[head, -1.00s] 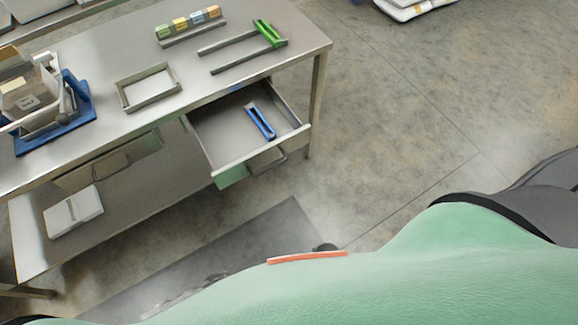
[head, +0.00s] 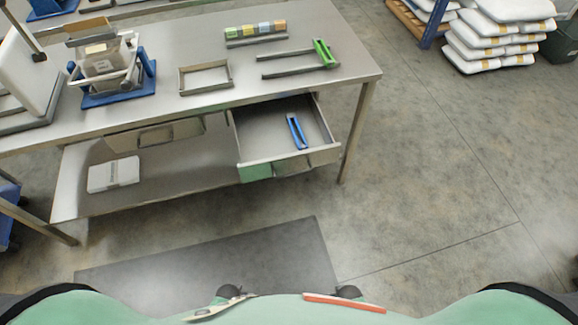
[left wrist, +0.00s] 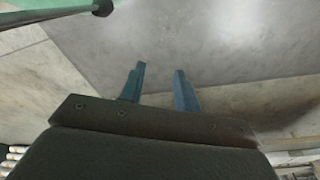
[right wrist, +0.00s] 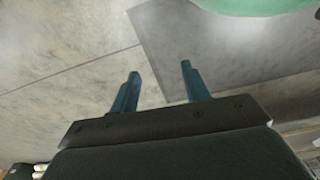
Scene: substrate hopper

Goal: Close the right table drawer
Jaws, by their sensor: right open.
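The right table drawer (head: 262,160) is pulled out under the right end of the metal table, with a handle on its front. A blue tool-like item (head: 297,131) lies inside it. The left table drawer (head: 155,134) sits under the tabletop and looks closed. My left gripper (left wrist: 160,68) has its two blue fingers apart and empty, over the floor, in the left wrist view. My right gripper (right wrist: 158,70) is also open and empty over the floor in the right wrist view. Neither gripper shows in the head view, and neither is at the drawer.
The metal table (head: 350,85) carries a blue-based container stand (head: 118,97), a grey frame (head: 205,90) and a green-handled rail piece (head: 323,53). A white box (head: 113,174) lies on the lower shelf. A dark mat (head: 220,262) and clear floor lie before the table.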

